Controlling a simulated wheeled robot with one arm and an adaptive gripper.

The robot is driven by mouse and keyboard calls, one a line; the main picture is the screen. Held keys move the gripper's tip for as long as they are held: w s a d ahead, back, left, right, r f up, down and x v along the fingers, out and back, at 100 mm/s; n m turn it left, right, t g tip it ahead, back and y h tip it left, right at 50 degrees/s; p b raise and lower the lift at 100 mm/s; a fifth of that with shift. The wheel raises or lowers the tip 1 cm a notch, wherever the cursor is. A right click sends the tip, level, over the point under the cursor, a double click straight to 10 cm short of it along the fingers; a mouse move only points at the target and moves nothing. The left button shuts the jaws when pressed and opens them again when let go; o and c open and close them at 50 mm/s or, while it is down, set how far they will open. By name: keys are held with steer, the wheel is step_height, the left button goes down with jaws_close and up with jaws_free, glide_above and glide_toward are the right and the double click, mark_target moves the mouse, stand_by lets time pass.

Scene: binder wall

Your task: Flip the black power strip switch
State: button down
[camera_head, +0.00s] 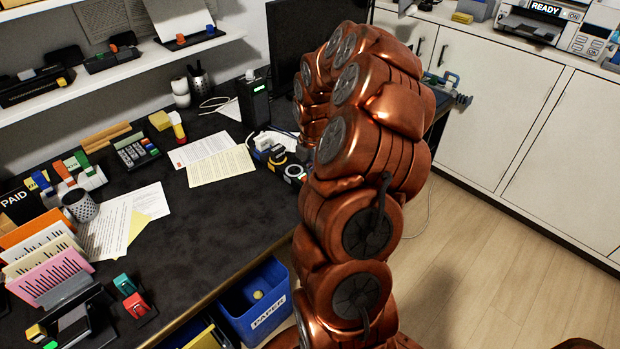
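A cluster of plugs and adapters (270,151) in white, blue, black and yellow sits on the dark desk, close to the left side of my copper arm. A black strip may lie under it, but I cannot make out its body or a switch. A black upright box (254,101) with a small green light stands just behind the cluster. My arm rises through the middle of the view and covers part of the desk to the right. I cannot make out my gripper; it seems hidden behind the arm.
Papers (220,166), a calculator (137,151), a mesh cup (80,205) and a file rack (45,260) stand on the desk (215,237). A dark monitor (305,45) is behind. A blue paper bin (255,305) is below the front edge. The floor at right is clear.

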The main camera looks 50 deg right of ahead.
steer(key=shift+f, duration=0.3)
steer(key=shift+r, duration=0.1)
steer(key=shift+r+p, duration=1.3)
steer(key=shift+r, duration=2.15)
